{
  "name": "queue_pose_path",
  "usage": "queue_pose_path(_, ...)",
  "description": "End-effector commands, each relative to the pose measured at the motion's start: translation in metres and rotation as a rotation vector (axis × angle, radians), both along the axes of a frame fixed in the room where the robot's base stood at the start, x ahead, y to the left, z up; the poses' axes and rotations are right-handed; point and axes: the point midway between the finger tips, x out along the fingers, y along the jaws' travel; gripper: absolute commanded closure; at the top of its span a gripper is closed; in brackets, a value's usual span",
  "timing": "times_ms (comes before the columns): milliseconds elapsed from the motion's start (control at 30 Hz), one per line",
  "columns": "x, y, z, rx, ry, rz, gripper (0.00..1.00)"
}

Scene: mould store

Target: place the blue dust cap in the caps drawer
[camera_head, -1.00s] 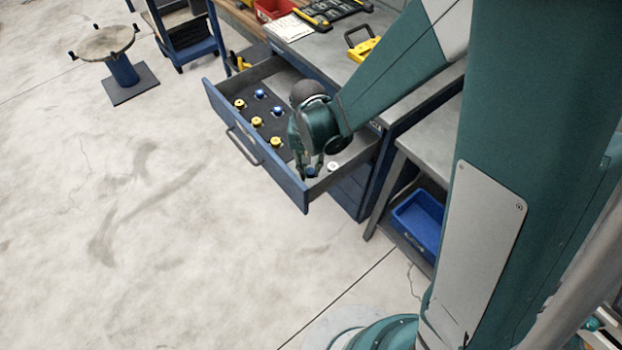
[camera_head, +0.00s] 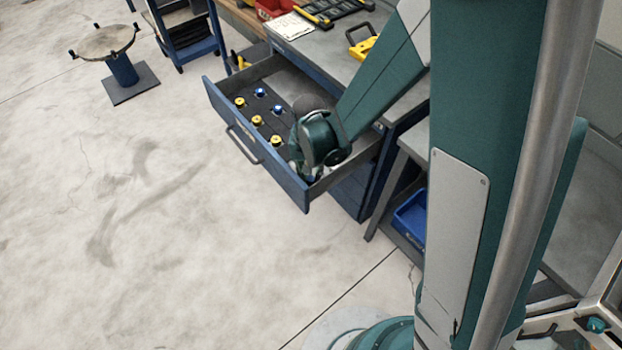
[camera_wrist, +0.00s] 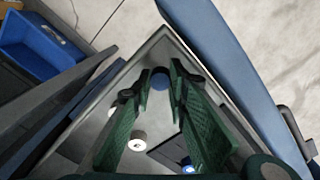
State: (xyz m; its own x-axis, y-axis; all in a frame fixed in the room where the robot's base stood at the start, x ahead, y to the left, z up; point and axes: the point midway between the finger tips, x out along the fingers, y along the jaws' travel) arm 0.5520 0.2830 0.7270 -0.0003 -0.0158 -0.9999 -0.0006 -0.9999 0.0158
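The caps drawer (camera_head: 258,152) is blue-fronted, pulled open and grey inside. My gripper (camera_head: 309,174) reaches down into its near right end, and my wrist hides much of that end in the head view. In the wrist view my gripper (camera_wrist: 160,76) has its two green fingertips on either side of the blue dust cap (camera_wrist: 160,80), apparently gripping it, close to a drawer corner. Whether the cap touches the drawer floor cannot be told. A white round piece (camera_wrist: 137,141) sits on the drawer floor beside the fingers.
A dark insert in the drawer holds yellow caps (camera_head: 256,120) and blue caps (camera_head: 277,109). The drawer walls (camera_wrist: 165,38) stand close around my fingers. A blue bin (camera_head: 411,218) sits on a lower shelf to the right.

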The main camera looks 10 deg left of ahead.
Motion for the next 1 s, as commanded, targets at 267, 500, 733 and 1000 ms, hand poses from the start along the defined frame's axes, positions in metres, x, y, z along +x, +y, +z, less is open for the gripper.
queue_pose_path(267,-0.0002,-0.0001,-0.0111,0.0,0.0,0.0,0.88)
queue_pose_path(500,-0.0002,-0.0001,-0.0118,0.0,0.0,0.0,0.88)
queue_pose_path(733,-0.0002,-0.0001,-0.0136,0.0,0.0,0.0,0.77)
queue_pose_path(1000,-0.0002,-0.0001,-0.0133,0.0,0.0,0.0,0.77)
